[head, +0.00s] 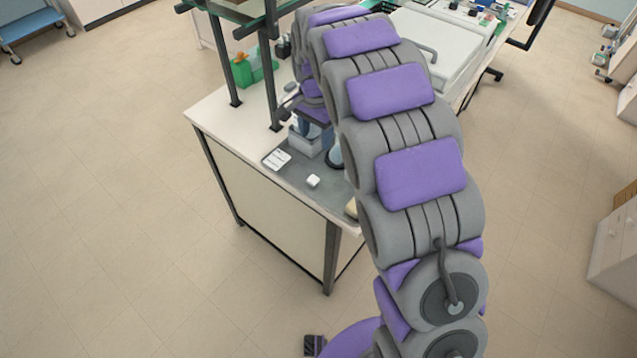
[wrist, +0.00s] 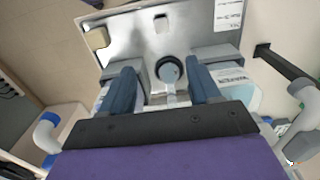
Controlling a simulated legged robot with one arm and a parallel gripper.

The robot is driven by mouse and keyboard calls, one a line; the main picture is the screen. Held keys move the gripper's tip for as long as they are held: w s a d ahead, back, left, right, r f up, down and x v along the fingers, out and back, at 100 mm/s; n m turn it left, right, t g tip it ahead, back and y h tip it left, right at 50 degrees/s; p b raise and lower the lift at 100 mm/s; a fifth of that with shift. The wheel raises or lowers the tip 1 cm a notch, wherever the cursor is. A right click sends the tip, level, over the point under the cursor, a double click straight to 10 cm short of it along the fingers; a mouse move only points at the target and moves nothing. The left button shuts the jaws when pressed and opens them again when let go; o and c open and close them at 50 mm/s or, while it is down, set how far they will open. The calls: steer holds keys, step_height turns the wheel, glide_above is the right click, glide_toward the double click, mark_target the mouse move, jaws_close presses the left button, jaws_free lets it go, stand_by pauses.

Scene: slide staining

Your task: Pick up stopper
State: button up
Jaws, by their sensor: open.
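In the wrist view my gripper (wrist: 162,75) is open, with its two blue fingers apart and pointing at the tray. A round grey-blue piece with a dark rim (wrist: 170,68) shows between the fingertips, with a narrow pale part below it; it looks like the stopper, but I cannot tell for certain. No finger visibly touches it. In the head view my gripper (head: 309,132) is over the near end of the bench, and my arm hides much of it. The stopper cannot be made out there.
A grey metal tray (head: 290,183) lies on the bench (head: 215,112). It bears a small white block (head: 313,181) and a white card (head: 277,159). A labelled clear container (wrist: 238,88) stands close to the right finger. A green box (head: 243,73) and dark posts stand behind.

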steer(key=f, duration=0.1)
steer(key=b, duration=0.3)
glide_above(313, 179)
steer(key=f, duration=1.1)
steer(key=shift+w+d+f, duration=0.2)
steer(key=shift+d, duration=0.15)
steer(key=shift+s+a+f+b, duration=0.1)
steer(key=shift+f+b, duration=0.15)
steer(key=shift+f, duration=0.6)
steer(key=shift+a+f+b, duration=0.15)
steer(key=shift+f+b, duration=0.1)
steer(key=shift+f, duration=0.6)
steer(key=shift+s+a+f+b, duration=0.1)
steer(key=shift+f+b, duration=0.15)
steer(key=shift+f, duration=0.6)
steer(key=shift+c, duration=0.3)
steer(key=c, duration=1.1)
